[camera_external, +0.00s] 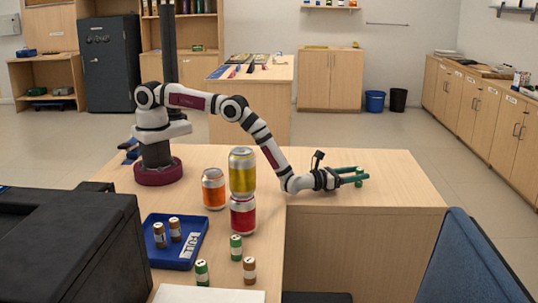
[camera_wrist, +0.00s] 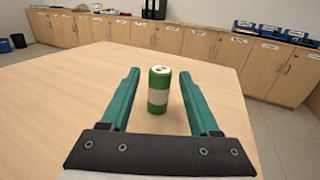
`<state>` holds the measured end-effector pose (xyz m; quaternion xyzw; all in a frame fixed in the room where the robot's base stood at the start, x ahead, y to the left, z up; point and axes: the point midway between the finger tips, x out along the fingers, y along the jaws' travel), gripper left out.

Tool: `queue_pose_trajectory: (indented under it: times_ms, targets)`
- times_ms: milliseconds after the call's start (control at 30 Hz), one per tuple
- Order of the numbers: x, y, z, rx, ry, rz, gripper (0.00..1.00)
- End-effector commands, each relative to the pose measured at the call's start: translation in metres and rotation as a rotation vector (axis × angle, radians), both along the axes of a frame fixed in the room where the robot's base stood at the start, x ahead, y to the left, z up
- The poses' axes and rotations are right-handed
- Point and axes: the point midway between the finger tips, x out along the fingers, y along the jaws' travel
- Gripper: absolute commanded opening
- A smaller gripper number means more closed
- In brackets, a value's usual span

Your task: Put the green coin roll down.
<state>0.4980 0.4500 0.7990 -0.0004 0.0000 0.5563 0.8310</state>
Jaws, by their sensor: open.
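My gripper (camera_external: 356,176) is low over the right part of the counter, level and pointing right. In the wrist view its two teal fingers (camera_wrist: 158,103) are spread apart. A green coin roll (camera_wrist: 159,88) with a pale band stands upright on the counter between the fingers, with a gap on each side. In the external view this roll (camera_external: 359,177) is partly hidden by the fingers. Two other green rolls stand near the front, one at the back (camera_external: 236,247) and one nearer (camera_external: 202,272).
A brown roll (camera_external: 249,270) stands beside those green rolls. A blue tray (camera_external: 187,258) holds two brown rolls. A yellow can (camera_external: 242,172) is stacked on a red can (camera_external: 243,216), beside an orange can (camera_external: 213,189). The counter (camera_external: 400,185) around my gripper is clear.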

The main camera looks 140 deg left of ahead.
Motion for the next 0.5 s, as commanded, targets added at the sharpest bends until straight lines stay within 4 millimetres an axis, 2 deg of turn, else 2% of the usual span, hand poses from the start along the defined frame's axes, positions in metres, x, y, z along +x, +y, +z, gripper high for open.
queue_pose_trajectory:
  times_ms: [300, 500]
  targets:
    - [-0.027, -0.067, 0.0, 0.0, 0.003, -0.004, 0.62]
    - [-0.039, -0.095, 0.0, 0.0, 0.001, -0.002, 0.62]
